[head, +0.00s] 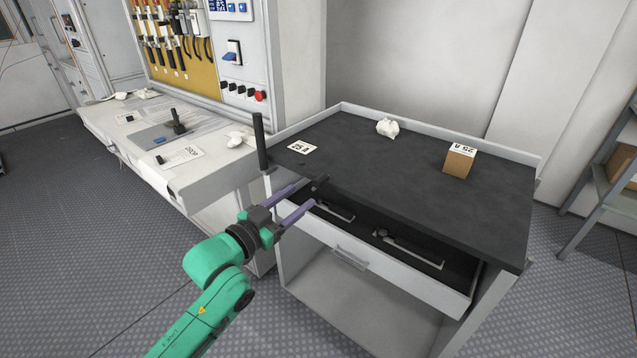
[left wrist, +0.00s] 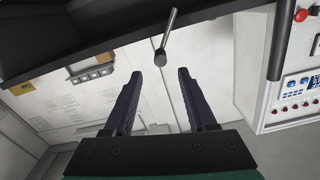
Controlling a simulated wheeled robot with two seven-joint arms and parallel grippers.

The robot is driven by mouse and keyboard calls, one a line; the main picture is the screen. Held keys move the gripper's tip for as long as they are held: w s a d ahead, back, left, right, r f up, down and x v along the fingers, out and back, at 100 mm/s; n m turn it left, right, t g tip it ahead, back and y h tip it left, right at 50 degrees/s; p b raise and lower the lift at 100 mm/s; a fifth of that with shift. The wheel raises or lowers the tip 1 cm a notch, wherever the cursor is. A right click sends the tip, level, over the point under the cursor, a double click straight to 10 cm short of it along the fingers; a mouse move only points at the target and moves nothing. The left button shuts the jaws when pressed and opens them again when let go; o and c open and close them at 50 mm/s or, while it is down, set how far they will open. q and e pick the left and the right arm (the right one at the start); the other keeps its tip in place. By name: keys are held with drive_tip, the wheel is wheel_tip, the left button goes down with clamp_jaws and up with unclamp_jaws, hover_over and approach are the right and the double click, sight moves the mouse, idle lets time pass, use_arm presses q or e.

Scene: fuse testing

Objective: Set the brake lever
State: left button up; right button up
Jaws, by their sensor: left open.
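A black handle (left wrist: 281,40) at the right of the left wrist view looks like the same lever. My left gripper (head: 304,196) is open and empty at the cabinet's left front, right of and below that grip. In the left wrist view its fingers (left wrist: 154,100) point towards a short metal rod with a dark, rounded end (left wrist: 160,57), apart from both fingertips. I cannot tell which part is the brake lever.
A pulled-out drawer (head: 395,275) holds dark-handled items. On the cabinet top (head: 370,165) are a label card (head: 303,147), a crumpled white piece (head: 387,128) and a brown box (head: 459,160). A console (head: 215,165) with a small black lever (head: 178,123) stands left.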

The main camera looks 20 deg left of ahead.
sight(313, 187)
use_arm(q)
drive_tip(key=x, duration=0.8)
drive_tip(key=shift+w, duration=0.35)
clamp_jaws()
drive_tip(key=shift+f, duration=0.1)
idle(0.7)
